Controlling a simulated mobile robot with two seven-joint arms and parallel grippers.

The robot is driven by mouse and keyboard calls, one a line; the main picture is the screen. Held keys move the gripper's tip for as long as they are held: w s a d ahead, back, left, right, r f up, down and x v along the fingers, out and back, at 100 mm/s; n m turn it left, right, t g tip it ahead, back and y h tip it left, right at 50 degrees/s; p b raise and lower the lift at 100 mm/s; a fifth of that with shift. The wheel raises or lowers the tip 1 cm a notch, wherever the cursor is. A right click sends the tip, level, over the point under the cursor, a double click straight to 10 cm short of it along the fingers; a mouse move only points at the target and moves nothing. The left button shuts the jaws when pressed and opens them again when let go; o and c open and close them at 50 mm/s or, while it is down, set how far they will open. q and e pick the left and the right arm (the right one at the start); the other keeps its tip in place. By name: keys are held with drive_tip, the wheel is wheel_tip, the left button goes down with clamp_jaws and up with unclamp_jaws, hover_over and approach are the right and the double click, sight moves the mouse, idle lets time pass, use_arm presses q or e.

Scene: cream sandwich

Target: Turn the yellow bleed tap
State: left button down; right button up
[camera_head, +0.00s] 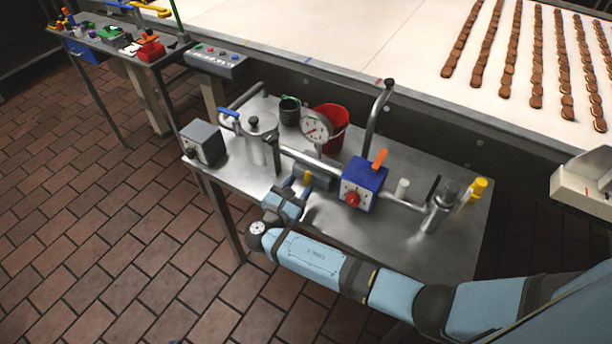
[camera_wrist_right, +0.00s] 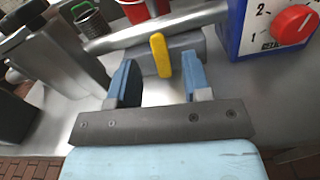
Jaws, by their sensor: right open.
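The yellow bleed tap (camera_wrist_right: 160,56) is a small upright lever on a grey block below the metal pipe, seen in the right wrist view. In the head view a bit of the yellow tap (camera_head: 307,177) shows just past my right gripper (camera_head: 297,186). In the right wrist view my right gripper (camera_wrist_right: 157,80) is open, with one blue finger on each side of the tap's line. The tap stands between and slightly beyond the fingertips; I cannot tell whether either touches it. My left gripper is not in view.
A blue box (camera_head: 362,186) with a red dial and orange lever is right of the tap. A pressure gauge (camera_head: 316,128), red bucket (camera_head: 334,118) and dark cup (camera_head: 290,110) stand behind. Another yellow knob (camera_head: 479,188) is at the steel table's right end. A grey box (camera_head: 203,142) is left.

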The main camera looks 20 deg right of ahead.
sight(309, 178)
drive_tip(key=shift+x, duration=2.05)
clamp_jaws()
drive_tip(key=shift+s+d+f+m, duration=0.2)
drive_tip(key=shift+s+m, duration=0.1)
drive_tip(key=shift+m, duration=0.7)
drive_tip(key=shift+s+d+f+m+b, duration=0.15)
drive_tip(key=shift+m+b, duration=0.15)
drive_tip(key=shift+m, duration=0.3)
drive_tip(key=shift+s+d+f+m+b, duration=0.1)
drive_tip(key=shift+m+b, duration=0.2)
drive_tip(key=shift+m, duration=0.3)
drive_tip(key=shift+s+m, duration=0.1)
drive_tip(key=shift+m, duration=0.3)
drive_tip(key=shift+d+r+m, duration=0.1)
drive_tip(key=shift+m, duration=0.2)
